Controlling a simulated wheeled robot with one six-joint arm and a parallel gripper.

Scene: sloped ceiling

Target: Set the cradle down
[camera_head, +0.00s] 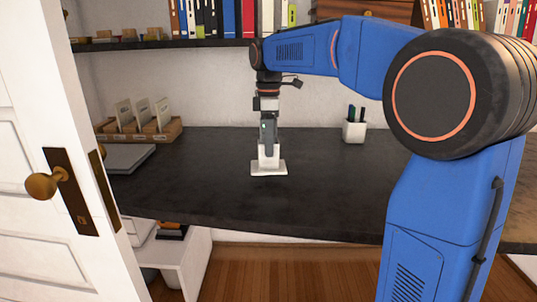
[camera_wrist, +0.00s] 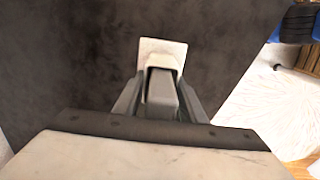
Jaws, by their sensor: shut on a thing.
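The cradle (camera_head: 268,167) is white, with a flat square base and a short upright part. It is upright at the dark desktop (camera_head: 210,185), near its middle; I cannot tell whether the base touches the top or hangs just above it. A grey block with a small green mark rises from the upright part. My gripper (camera_head: 268,143) points straight down from above and is shut at the cradle's upper part. In the wrist view the cradle's white base (camera_wrist: 174,46) shows beyond the fingers, with the grey block between them. The exact contact is partly hidden.
A white pen cup (camera_head: 354,131) stands to the right. A wooden card holder (camera_head: 140,130) and a flat grey thing (camera_head: 127,157) lie at the left. A shelf (camera_head: 160,44) with books runs above. An open white door (camera_head: 50,130) is at the left. Desktop around the cradle is clear.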

